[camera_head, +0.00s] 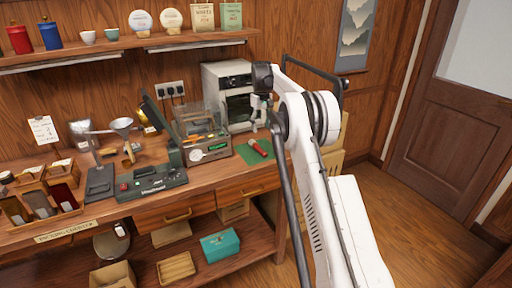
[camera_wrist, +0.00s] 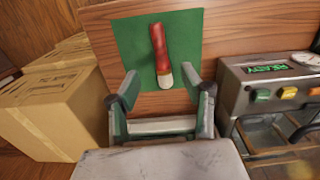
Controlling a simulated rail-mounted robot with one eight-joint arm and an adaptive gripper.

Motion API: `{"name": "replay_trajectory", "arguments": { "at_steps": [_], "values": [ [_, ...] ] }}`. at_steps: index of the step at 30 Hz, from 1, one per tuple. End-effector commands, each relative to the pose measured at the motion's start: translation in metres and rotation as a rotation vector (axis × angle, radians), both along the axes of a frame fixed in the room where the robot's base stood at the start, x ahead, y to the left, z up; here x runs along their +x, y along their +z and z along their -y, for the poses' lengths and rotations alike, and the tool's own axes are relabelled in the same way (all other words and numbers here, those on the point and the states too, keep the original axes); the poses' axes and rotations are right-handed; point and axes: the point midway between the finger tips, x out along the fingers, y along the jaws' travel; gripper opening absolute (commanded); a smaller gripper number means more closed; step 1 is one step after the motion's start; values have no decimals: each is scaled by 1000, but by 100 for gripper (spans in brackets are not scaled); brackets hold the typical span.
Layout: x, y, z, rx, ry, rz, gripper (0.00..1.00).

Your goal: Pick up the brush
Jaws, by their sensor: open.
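The brush (camera_head: 258,148) has a red handle and lies on a green mat (camera_head: 241,154) at the right end of the counter. In the wrist view the brush (camera_wrist: 159,48) lies nearly lengthwise, with its pale tip toward my gripper, on the mat (camera_wrist: 130,40). My gripper (camera_wrist: 160,92) is open, its two fingers apart and nothing between them. The pale tip lies between the fingertips in the picture. I cannot tell how far above the counter the fingers are.
A device with a green display (camera_head: 207,151) stands left of the mat; it also shows in the wrist view (camera_wrist: 265,88). A white-fronted machine (camera_head: 228,80) stands behind the mat. Cardboard boxes (camera_wrist: 45,115) show at left in the wrist view. A shelf (camera_head: 130,45) runs along the wall.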

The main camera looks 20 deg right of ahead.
Motion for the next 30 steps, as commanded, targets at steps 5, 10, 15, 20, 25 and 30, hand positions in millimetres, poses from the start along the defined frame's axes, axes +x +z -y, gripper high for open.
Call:
{"name": "replay_trajectory", "arguments": {
  "at_steps": [5,10,15,20,25,30],
  "values": [
    [0,-33,0,0,0,0,42],
    [0,-60,0,0,0,1,42],
    [0,-74,0,0,0,1,42],
    [1,-80,0,0,0,1,42],
    [2,-99,0,0,0,1,42],
    [3,-122,0,0,0,1,42]
  ]
}}
